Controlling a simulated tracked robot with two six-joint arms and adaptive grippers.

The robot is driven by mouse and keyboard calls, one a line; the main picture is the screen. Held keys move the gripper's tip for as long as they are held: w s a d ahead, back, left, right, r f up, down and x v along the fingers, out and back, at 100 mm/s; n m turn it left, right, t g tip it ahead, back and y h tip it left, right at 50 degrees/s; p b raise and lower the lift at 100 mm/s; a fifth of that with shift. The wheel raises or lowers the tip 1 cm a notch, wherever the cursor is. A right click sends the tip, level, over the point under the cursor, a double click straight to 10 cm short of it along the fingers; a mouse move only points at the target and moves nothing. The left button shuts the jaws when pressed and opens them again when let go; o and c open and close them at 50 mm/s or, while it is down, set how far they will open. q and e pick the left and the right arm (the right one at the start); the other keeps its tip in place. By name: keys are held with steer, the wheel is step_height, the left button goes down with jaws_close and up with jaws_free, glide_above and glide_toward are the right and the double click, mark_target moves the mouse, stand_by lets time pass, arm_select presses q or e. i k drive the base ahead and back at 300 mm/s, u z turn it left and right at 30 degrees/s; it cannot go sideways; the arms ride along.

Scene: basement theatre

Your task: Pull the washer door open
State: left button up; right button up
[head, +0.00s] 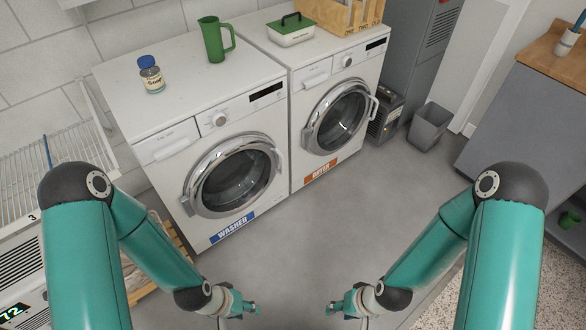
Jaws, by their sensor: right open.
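The white washer (152,185) stands left of centre and carries a blue WASHER label (234,228). Its round door (235,176), with a chrome ring and dark glass, looks shut. My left gripper (254,308) is low in the view, below and in front of the washer, apart from the door and handle. Its fingers are too small to tell open from shut. My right gripper (331,309) is open and empty, to the right of the left one, also away from the washer.
The dryer (294,120) stands right of the washer. On the machines are a soap jar (151,75), a green jug (214,40), a green-lidded box (291,30) and a wooden crate (337,16). A grey bin (430,127) stands right. The floor (370,205) in front is clear.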

mark_target(193, 201)
steer(key=u, duration=0.15)
steer(key=i, duration=0.9)
steer(key=z, duration=0.1)
